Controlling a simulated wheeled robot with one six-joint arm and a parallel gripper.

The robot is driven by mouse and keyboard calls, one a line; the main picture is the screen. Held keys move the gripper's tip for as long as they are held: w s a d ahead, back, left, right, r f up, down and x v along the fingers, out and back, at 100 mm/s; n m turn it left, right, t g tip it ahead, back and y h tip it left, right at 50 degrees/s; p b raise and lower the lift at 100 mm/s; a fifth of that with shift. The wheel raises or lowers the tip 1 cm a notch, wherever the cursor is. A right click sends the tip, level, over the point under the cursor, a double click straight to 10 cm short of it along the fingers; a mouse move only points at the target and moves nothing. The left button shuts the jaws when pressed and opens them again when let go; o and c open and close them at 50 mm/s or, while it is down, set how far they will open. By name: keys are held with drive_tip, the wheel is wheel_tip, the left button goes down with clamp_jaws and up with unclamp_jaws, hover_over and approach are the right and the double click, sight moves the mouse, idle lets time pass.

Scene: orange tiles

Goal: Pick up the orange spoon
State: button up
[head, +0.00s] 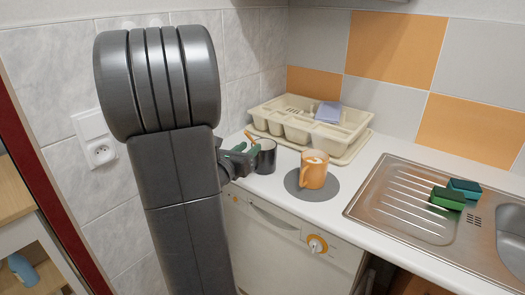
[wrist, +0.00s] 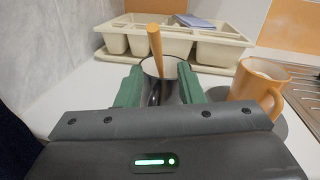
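The orange spoon (wrist: 156,50) stands tilted in a dark mug (wrist: 165,72), its handle sticking up above the rim. In the head view my gripper (head: 246,152) is at the left side of the mug. Whether the fingers touch the mug cannot be told. The spoon's lower end is hidden inside the mug.
An orange mug (head: 314,170) stands on a round grey mat (head: 297,184) right of the dark mug. A cream dish rack (head: 345,133) is behind, near the tiled wall. A metal sink (head: 385,212) with sponges (head: 448,198) is at the right. The counter's front edge is close.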

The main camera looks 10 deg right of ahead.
drive_tip(key=shift+p+x, duration=0.85)
drive_tip(key=shift+x, duration=2.05)
drive_tip(key=shift+c, duration=0.4)
clamp_jaws()
